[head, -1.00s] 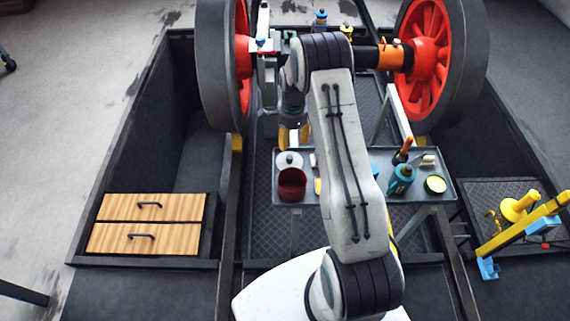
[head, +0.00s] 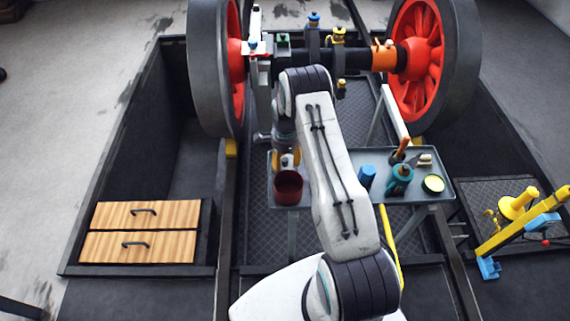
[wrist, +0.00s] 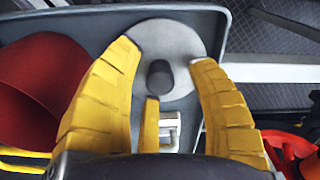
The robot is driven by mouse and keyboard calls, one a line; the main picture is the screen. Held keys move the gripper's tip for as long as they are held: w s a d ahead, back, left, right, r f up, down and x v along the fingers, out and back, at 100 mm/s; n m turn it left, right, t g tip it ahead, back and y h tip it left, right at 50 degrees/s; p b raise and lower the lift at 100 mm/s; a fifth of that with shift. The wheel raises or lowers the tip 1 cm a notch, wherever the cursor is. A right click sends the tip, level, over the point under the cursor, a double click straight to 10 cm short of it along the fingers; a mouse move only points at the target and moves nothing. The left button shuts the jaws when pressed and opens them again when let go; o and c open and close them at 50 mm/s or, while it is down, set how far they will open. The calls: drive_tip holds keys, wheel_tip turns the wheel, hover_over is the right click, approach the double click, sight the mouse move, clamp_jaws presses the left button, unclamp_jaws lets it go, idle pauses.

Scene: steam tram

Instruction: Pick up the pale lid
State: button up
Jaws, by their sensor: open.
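The pale lid (wrist: 178,38) is a flat grey-white disc with a dark knob at its middle. It lies on the grey tray near a corner. My gripper (wrist: 165,62) is open, with its yellow fingers spread on either side of the knob and over the disc. Nothing is visibly held, and I cannot tell whether the fingertips touch the lid. In the head view my gripper (head: 286,158) is at the tray's left end and largely hides the lid.
A dark red pot (head: 288,188) stands close beside the lid. The tray (head: 333,206) also carries a blue cup (head: 367,175), a teal bottle (head: 400,180) and a yellow-green round tin (head: 433,184). Large red-spoked wheels (head: 417,50) stand behind. A wooden drawer unit (head: 140,230) is at left.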

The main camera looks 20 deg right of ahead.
drive_tip(key=shift+f, duration=0.3)
drive_tip(key=shift+c, duration=0.3)
clamp_jaws()
